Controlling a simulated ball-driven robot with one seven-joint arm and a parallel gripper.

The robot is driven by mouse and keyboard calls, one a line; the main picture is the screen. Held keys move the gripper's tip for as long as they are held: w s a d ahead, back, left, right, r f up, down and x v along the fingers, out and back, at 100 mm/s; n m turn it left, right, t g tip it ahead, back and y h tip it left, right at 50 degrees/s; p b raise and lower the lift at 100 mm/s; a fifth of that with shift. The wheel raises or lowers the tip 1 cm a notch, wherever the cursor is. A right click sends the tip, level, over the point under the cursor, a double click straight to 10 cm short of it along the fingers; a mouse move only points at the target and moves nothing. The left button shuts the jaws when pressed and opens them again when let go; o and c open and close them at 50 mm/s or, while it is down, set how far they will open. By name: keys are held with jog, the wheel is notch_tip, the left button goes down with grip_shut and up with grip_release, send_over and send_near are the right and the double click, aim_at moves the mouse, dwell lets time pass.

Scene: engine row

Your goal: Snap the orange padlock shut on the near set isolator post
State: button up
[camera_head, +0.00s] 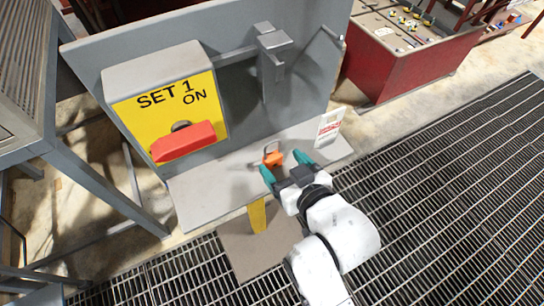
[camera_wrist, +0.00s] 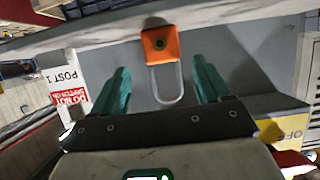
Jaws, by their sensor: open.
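The orange padlock (camera_head: 273,158) lies on the grey ledge (camera_head: 215,188) of the isolator station. In the wrist view its orange body (camera_wrist: 160,46) is just beyond my fingertips, and its U-shaped shackle points towards me. I cannot tell whether the shackle is locked. My gripper (camera_head: 284,166) is open at the ledge, its teal fingers apart and nothing held; in the wrist view the gripper (camera_wrist: 161,68) has a finger on each side of the padlock. The yellow "SET 1 ON" box (camera_head: 170,112) has a red handle (camera_head: 183,142). A grey bracket (camera_head: 274,62) stands out from the back panel.
A white and red "DO NOT" tag (camera_head: 328,127), marked "POST 1" in the wrist view (camera_wrist: 70,88), stands at the ledge's right end. A yellow strip (camera_head: 257,215) is below the ledge's front edge. A red cabinet (camera_head: 400,62) stands back right. Open grating (camera_head: 440,170) lies right.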

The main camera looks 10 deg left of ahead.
aim_at(273, 158)
jog(key=p+x, duration=0.1)
jog(key=x, duration=0.3)
jog(key=shift+s+a, duration=0.1)
jog(key=shift+a, duration=0.15)
jog(key=shift+w+a+f, duration=0.2)
jog(key=shift+w, duration=0.2)
jog(key=shift+c, duration=0.3)
jog(key=c, duration=1.1)
